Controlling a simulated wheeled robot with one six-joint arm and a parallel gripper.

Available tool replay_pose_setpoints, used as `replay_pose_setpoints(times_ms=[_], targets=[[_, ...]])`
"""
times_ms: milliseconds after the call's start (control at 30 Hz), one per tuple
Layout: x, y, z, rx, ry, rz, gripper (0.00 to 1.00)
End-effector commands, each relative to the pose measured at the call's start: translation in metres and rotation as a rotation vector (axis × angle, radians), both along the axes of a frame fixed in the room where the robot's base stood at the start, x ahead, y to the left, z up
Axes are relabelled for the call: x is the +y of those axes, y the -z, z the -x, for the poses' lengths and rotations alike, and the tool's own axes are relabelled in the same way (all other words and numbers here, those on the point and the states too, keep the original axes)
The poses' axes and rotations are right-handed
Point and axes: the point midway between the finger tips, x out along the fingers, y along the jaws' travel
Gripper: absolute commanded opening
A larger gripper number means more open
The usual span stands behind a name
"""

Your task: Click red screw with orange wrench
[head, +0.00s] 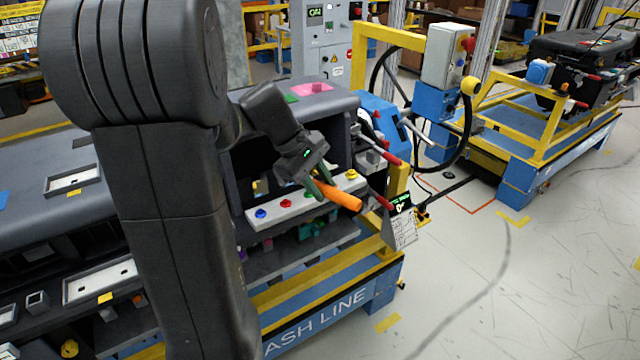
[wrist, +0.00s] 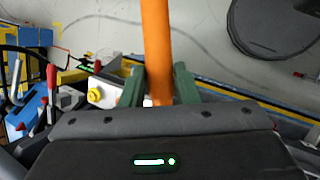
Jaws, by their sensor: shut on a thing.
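My gripper (head: 318,187) is shut on the orange wrench (head: 340,194), whose orange length points to the lower right in the head view. In the wrist view the wrench (wrist: 157,50) rises from between the green fingers of my gripper (wrist: 158,88) to the top edge. The red screw (head: 284,204) sits on a light grey strip (head: 268,220) on the dashboard module, to the left of the wrench and apart from it. The wrench's working end cannot be made out.
The strip also bears a blue screw (head: 260,213) at its left end and a yellow one (head: 351,174) at its right end. A green screw is partly hidden by my gripper. A yellow post and a small display (head: 401,203) stand just right of the module. Open floor lies further right.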

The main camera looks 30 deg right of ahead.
Motion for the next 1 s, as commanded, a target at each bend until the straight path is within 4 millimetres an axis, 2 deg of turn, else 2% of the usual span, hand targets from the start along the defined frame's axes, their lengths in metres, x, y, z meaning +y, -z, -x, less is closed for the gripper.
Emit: replay_pose_setpoints(times_ms=[300, 1000], targets=[[0.0, -0.002, 0.0, -0.001, 0.001, 0.001, 0.0], [0.0, 0.045, 0.0, -0.002, 0.0, 0.001, 0.0]])
